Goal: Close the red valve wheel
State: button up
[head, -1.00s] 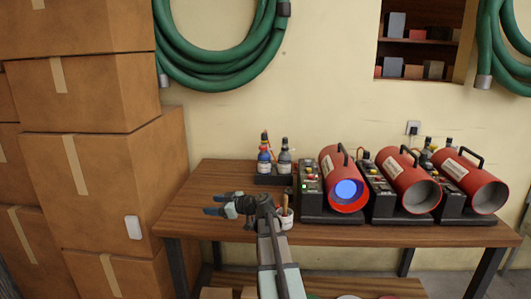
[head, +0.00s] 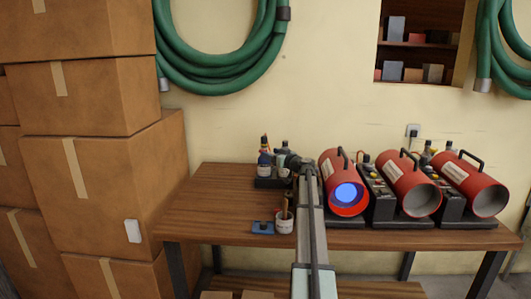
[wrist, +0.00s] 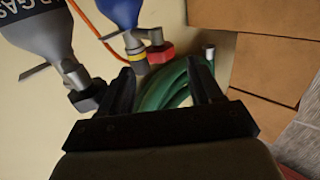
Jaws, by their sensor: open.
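The red valve wheel (wrist: 160,53) sits on the neck of a blue bottle (wrist: 120,12) with a yellow collar in the wrist view. A grey bottle (wrist: 38,30) with a black valve knob (wrist: 88,96) is left of it. My gripper (wrist: 160,66) is open, its two dark fingers pointing toward the wheel. The wheel shows just beyond the fingertips, nearer the left finger; I cannot tell the remaining gap.
Red heaters (head: 342,180) stand on the bench (head: 215,205) to the right. Stacked boxes (head: 105,185) are at the left. A green hose (head: 215,75) hangs on the wall.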

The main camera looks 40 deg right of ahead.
aim_at(265, 150)
jog(key=shift+w, duration=2.35)
jog(key=c, duration=1)
jog(key=shift+a, duration=0.1)
jog(key=shift+c, duration=0.2)
jog(key=shift+h, duration=0.3)
jog(key=shift+a+m+h, duration=0.15)
jog(key=shift+m+h, duration=0.5)
jog(key=shift+h, duration=0.2)
jog(key=shift+a+m+h, duration=0.15)
jog(key=shift+m+h, duration=0.5)
jog(key=shift+h, duration=0.2)
jog(key=shift+m+g+h, duration=0.6)
jog(key=shift+m+h, duration=0.2)
jog(key=shift+h, duration=0.4)
jog(key=shift+w+m+g+h, duration=0.1)
jog(key=shift+m+g+h, duration=0.5)
jog(key=shift+m+h, duration=0.5)
